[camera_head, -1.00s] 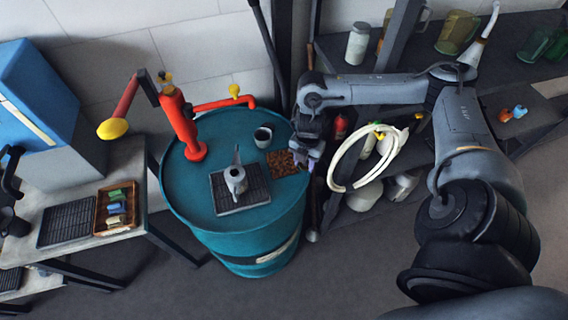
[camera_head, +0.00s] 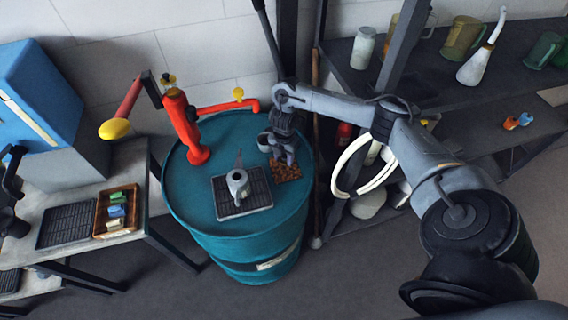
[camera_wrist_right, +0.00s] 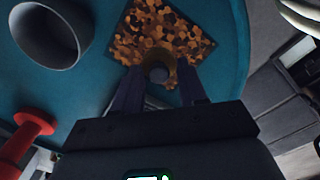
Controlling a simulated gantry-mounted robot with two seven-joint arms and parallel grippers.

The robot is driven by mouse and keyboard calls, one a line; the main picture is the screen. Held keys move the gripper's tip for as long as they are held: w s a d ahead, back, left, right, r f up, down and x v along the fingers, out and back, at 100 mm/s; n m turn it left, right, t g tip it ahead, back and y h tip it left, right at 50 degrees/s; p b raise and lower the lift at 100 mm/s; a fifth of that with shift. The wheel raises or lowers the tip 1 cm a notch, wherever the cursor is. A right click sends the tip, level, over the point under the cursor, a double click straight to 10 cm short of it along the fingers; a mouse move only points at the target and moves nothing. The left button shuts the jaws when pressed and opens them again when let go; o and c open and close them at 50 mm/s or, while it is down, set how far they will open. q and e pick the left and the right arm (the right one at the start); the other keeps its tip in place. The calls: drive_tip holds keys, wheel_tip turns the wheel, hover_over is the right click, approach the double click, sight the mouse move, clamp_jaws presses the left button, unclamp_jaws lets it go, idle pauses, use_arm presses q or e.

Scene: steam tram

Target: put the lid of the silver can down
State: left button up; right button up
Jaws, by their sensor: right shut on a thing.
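The silver can (camera_head: 238,188) stands on a dark grate (camera_head: 256,202) on top of the teal drum (camera_head: 195,215). My right gripper (camera_head: 285,161) is over the drum's right side, right of the can and above a brown mottled mat (camera_head: 287,173). In the right wrist view its fingers (camera_wrist_right: 158,84) are shut on a small round piece with a grey knob, which looks like the lid (camera_wrist_right: 158,64). The lid lies over the near edge of the mat (camera_wrist_right: 150,22) in that view; I cannot tell whether it touches. My left gripper is not in view.
A grey cup (camera_head: 263,143) stands close beside my right gripper on the drum. A red pump (camera_head: 184,125) with a pipe rises at the drum's back left. A shelf (camera_head: 440,95) with jars is at right, a side table (camera_head: 140,170) with a tray at left.

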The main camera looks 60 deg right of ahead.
sight(284, 160)
drive_tip(key=shift+f+b, duration=0.8)
drive_tip(key=shift+f, duration=1.1)
drive_tip(key=shift+f, duration=0.2)
drive_tip(key=o, duration=1)
drive_tip(key=shift+r, duration=0.1)
wheel_tip(284, 160, up, 11)
drive_tip(key=p, duration=0.5)
drive_tip(key=shift+p, duration=0.4)
drive_tip(key=shift+r+p, duration=0.3)
drive_tip(key=shift+r, duration=0.3)
